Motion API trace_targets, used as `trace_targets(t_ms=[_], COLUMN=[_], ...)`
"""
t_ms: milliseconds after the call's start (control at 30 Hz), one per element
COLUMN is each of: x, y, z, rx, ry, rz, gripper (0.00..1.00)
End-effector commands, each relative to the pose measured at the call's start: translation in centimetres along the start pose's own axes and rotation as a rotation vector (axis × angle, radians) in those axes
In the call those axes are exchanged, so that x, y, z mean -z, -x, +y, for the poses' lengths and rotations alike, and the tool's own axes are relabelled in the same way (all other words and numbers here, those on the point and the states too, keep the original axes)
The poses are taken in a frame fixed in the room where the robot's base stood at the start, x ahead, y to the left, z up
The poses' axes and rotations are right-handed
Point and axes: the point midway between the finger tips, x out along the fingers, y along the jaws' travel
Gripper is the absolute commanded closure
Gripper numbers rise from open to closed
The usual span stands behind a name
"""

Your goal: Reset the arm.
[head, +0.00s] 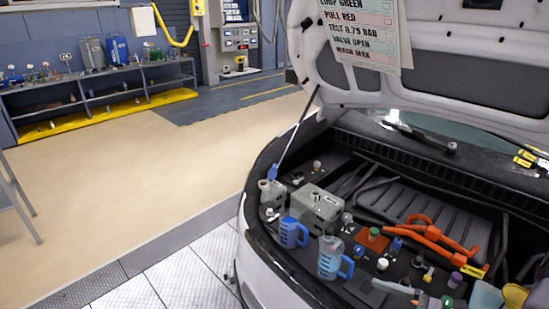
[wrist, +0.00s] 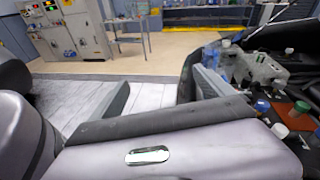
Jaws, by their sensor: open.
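My gripper (wrist: 162,82) shows in the wrist view. The dark edge of the car's engine bay (wrist: 187,75) lies just beyond the right finger. In the head view I cannot make out my gripper. The open engine bay (head: 345,180) fills the right side there, with a blue jug (head: 292,233) and a clear jug with a blue handle (head: 330,258) standing on its near-left part.
The raised hood (head: 440,90) hangs over the bay, held by a thin prop rod (head: 297,128). Orange hoses (head: 425,235) and several caps crowd the bay. A workbench (head: 100,85) stands at the back left. The beige floor (head: 120,175) left of the car is clear.

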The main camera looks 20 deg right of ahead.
Motion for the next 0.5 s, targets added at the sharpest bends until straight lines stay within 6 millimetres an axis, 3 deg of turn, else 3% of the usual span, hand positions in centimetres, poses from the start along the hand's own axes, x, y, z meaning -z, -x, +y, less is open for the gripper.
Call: trace_targets(t_ms=[267, 367, 500], x=[-4.8, -6.5, -8.5], y=[-6.2, -7.8, -8.9], z=[6.5, 10.1, 15.5], rx=[-0.462, -0.658, -0.901], ry=[0.34, 0.558, 1.042], rz=[0.219, 0.334, 0.523], gripper=[0.08, 0.08, 0.08])
